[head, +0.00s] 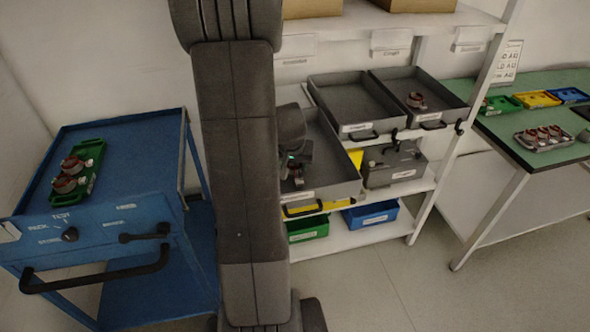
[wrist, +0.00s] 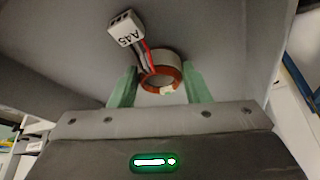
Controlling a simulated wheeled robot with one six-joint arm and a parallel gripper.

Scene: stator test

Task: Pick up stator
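In the wrist view a stator (wrist: 162,73), a pale ring with a copper-orange rim, lies between the two green fingers of my gripper (wrist: 161,82). Red and dark wires run from it to a white connector marked A45 (wrist: 125,27), up and left of the ring. The fingers stand close on both sides of the ring; whether they touch it cannot be made out. In the head view my gripper (head: 298,165) is low inside the left grey bin (head: 335,180) on the shelf; this stator is hidden there.
Another stator (head: 416,100) sits in the right grey bin (head: 440,88); the middle bin (head: 352,100) looks empty. A blue cart (head: 125,150) at left holds a green tray (head: 92,160) with stators. A green table (head: 540,115) at right bears coloured trays and a stator tray (head: 543,140).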

